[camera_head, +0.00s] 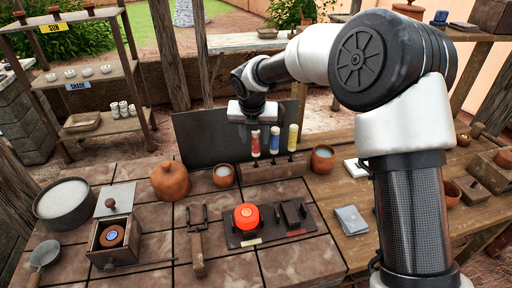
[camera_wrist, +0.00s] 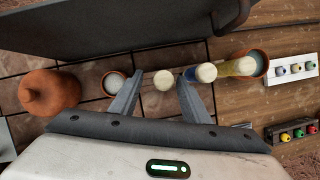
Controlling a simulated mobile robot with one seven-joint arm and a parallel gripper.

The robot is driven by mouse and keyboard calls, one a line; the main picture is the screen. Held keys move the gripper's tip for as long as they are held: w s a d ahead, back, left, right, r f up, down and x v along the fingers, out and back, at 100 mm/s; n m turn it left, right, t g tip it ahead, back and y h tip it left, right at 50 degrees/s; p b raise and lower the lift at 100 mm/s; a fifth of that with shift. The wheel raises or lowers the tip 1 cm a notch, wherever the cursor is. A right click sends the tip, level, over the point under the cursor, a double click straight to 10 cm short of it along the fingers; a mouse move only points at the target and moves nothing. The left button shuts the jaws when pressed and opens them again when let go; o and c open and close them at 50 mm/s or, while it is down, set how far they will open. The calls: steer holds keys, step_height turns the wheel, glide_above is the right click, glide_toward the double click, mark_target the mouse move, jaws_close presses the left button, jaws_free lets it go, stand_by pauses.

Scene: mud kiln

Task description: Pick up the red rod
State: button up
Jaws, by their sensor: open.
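The red rod (camera_head: 255,144) stands upright at the left end of a row of three in a wooden holder (camera_head: 272,169). A blue rod (camera_head: 274,141) and a yellow rod (camera_head: 292,138) stand to its right. My gripper (camera_head: 253,119) is open and points down just above the red rod. In the wrist view, the leftmost rod's pale top (camera_wrist: 163,80) shows between the fingertips of my gripper (camera_wrist: 160,79). I cannot tell how deep it sits between them. The blue rod (camera_wrist: 205,73) is close beside the right finger.
A dark upright panel (camera_head: 215,138) stands behind the rods. A clay jar (camera_head: 169,182) and a small cup (camera_head: 223,176) are to the left, another cup (camera_head: 322,158) to the right. A red button (camera_head: 246,216) on a dark plate lies in front.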

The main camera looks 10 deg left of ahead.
mark_target(256, 156)
steer(key=x, duration=0.5)
steer(key=shift+w+d+f+b, duration=0.15)
steer(key=shift+w+f+b, duration=0.1)
steer(key=shift+f+b, duration=0.05)
jaws_close()
